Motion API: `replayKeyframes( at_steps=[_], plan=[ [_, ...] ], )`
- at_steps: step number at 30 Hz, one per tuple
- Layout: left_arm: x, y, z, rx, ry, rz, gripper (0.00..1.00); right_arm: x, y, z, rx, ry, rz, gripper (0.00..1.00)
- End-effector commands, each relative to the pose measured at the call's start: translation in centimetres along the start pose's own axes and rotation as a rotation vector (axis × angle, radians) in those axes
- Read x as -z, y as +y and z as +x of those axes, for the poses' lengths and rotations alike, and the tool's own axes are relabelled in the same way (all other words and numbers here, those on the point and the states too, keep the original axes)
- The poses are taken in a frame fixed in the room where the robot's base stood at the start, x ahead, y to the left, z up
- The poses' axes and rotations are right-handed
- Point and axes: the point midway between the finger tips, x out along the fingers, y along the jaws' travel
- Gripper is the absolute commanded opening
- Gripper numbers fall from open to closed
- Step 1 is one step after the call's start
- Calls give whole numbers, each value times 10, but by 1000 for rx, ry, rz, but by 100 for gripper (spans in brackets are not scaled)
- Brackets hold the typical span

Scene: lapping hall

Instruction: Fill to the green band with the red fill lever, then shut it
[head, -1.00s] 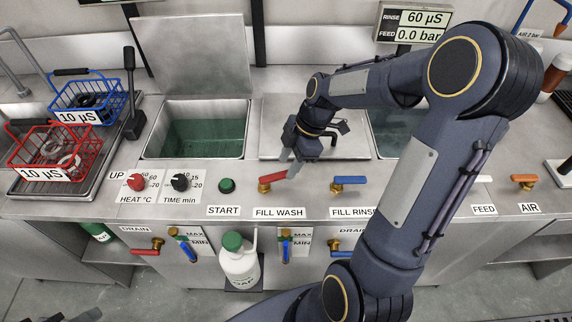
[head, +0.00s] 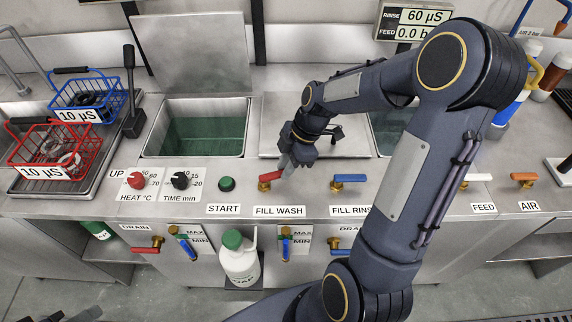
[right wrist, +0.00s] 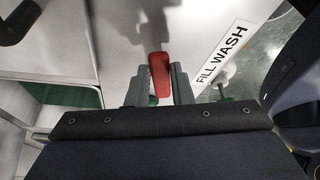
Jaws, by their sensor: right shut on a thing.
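The red fill lever (head: 271,176) sits above the FILL WASH label (head: 279,211), on a brass valve on the counter front. My right gripper (head: 286,168) is shut on its handle. In the right wrist view the red lever (right wrist: 159,75) lies between the two grey fingers (right wrist: 160,90). The wash tank (head: 196,137) stands open and has dark green inside; its exact level is unclear. Two gauges with MAX and MIN plates, a left one (head: 182,244) and a middle one (head: 285,245), are on the front panel; their bands are too small to read. My left gripper cannot be made out clearly.
A blue-handled lever (head: 349,179) is just right of the red one. A green START button (head: 227,185) and two knobs are to the left. A white bottle (head: 240,262) stands below. Red (head: 60,145) and blue baskets are at far left.

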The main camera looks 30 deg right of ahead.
Motion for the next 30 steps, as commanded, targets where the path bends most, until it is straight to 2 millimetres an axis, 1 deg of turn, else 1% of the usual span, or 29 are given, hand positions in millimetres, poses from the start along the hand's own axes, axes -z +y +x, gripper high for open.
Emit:
replayKeyframes(
  at_steps=[2, 4, 7, 10, 15, 23, 24, 28, 30],
  plan=[
    [-1, -1, 1, 0, 0, 0, 36, 0, 0, 0, -4, 0, 6, 0],
    [-4, -3, 7, 0, 0, 0, 36, -1, -3, 2, -20, -1, 39, 0],
    [-9, -8, 18, 0, 0, 0, 36, -1, -9, 4, -61, -1, 134, 0],
    [-12, -11, 24, 0, 0, 0, 36, 1, -15, 3, -100, -1, 225, 0],
    [-13, -12, 25, 0, 0, 0, 36, 3, -19, 1, -129, 0, 304, 0],
    [-12, -11, 24, 0, 0, 0, 36, 3, -19, 1, -128, 1, 312, 0],
    [-12, -11, 24, 0, 0, 0, 36, 3, -19, 1, -128, 1, 311, 24],
    [-12, -11, 24, 0, 0, 0, 36, 3, -19, 1, -128, 0, 310, 41],
    [-12, -11, 24, 0, 0, 0, 36, 3, -19, 1, -127, 0, 309, 42]
  ],
)
